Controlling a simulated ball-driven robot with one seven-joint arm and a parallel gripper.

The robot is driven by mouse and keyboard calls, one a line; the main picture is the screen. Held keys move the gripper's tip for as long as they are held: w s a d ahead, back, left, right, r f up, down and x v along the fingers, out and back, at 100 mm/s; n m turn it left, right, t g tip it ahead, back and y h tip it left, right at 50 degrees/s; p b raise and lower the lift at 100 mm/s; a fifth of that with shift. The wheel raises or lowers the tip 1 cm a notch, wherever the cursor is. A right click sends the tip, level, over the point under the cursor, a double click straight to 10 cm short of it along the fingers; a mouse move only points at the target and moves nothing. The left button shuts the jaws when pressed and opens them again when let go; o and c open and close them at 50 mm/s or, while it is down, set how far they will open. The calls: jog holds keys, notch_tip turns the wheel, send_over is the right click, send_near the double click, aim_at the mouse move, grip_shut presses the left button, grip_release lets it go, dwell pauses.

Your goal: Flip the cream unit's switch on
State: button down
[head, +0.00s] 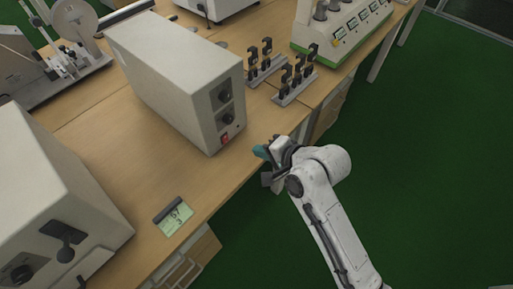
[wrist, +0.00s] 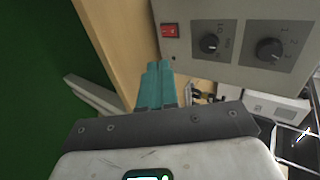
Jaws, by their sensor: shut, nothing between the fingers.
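The cream unit (head: 165,75) is a long box on the wooden table, with two black knobs and a red switch (head: 225,138) low on its front face. In the wrist view the red switch (wrist: 169,30) is at the top, left of the knobs on the front panel (wrist: 238,45). My gripper (head: 261,152) is shut and empty in front of that face, a little apart from the switch. In the wrist view its teal fingers (wrist: 156,85) are together and point towards the switch. I cannot tell which way the switch is set.
Another pale box (head: 50,205) with a black lever stands at the lower left. A small display (head: 173,216) lies near the table edge. Racks with black clips (head: 295,82) stand right of the cream unit. The green floor (head: 430,150) at right is clear.

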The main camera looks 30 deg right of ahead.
jog(key=shift+s+f, duration=0.15)
jog(key=shift+f, duration=0.6)
send_near(225, 139)
jog(key=w+f, duration=0.2)
jog(key=f, duration=0.1)
jog(key=w+f, duration=0.1)
jog(key=f, duration=0.1)
jog(key=shift+w+a, duration=0.1)
jog(key=shift+a, duration=0.25)
jog(key=shift+w+a+f, duration=0.2)
jog(key=shift+w+a, duration=0.05)
jog(key=shift+w, duration=0.55)
